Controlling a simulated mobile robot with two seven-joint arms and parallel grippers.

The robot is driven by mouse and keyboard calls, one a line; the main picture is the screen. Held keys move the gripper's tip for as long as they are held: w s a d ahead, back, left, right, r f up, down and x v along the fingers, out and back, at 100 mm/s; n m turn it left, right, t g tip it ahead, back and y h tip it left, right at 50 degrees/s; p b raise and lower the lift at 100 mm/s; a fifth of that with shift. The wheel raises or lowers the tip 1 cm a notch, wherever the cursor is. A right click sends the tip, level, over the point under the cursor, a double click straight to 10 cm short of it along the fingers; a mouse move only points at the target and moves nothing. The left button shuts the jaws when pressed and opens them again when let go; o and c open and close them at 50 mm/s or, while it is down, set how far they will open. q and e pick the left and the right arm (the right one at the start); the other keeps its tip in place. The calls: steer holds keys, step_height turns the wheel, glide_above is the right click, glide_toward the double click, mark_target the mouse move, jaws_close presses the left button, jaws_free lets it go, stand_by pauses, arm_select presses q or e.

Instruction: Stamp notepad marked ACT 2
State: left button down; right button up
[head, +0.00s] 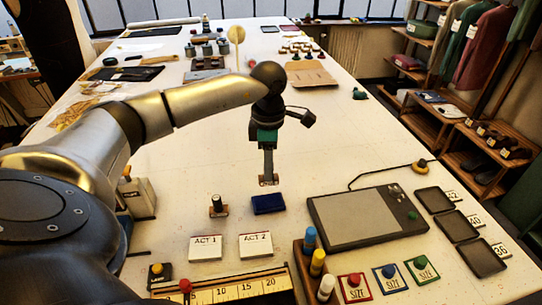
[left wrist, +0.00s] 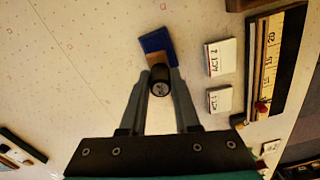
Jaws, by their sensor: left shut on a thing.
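My left gripper (head: 268,175) is shut on a stamp, whose tan base (head: 268,182) shows below the fingertips. In the left wrist view its round black handle top (left wrist: 160,88) sits between the fingers. The stamp's base overlaps the blue ink pad (head: 268,204) in the left wrist view; I cannot tell whether they touch. The white notepad marked ACT 2 (head: 256,246) lies on the table in front of the pad. The notepad marked ACT 1 (head: 205,247) lies to its left. Another dark-handled stamp (head: 217,206) stands left of the pad. My right gripper is not in view.
A grey tablet (head: 360,220) lies right of the pad. A ruler (head: 235,292), capped bottles (head: 317,262) and coloured SIZE blocks (head: 388,278) line the front edge. Dark trays (head: 460,226) lie at the right. The mid-table behind the gripper is mostly clear.

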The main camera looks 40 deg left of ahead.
mark_target(268, 184)
arm_select(q)
steer(key=shift+s+f+b, duration=0.1)
steer(key=shift+f+b, duration=0.55)
steer(key=shift+f, duration=0.2)
step_height(268, 184, down, 3)
steer(key=shift+r+b, duration=0.1)
steer(key=shift+b, duration=0.95)
steer(key=shift+f+b, duration=0.6)
steer(key=shift+f, duration=0.2)
steer(key=shift+f+b, duration=0.35)
steer(key=shift+f, duration=0.2)
steer(key=shift+r, duration=0.1)
steer(key=shift+r+p, duration=2.75)
steer(key=shift+r, duration=0.75)
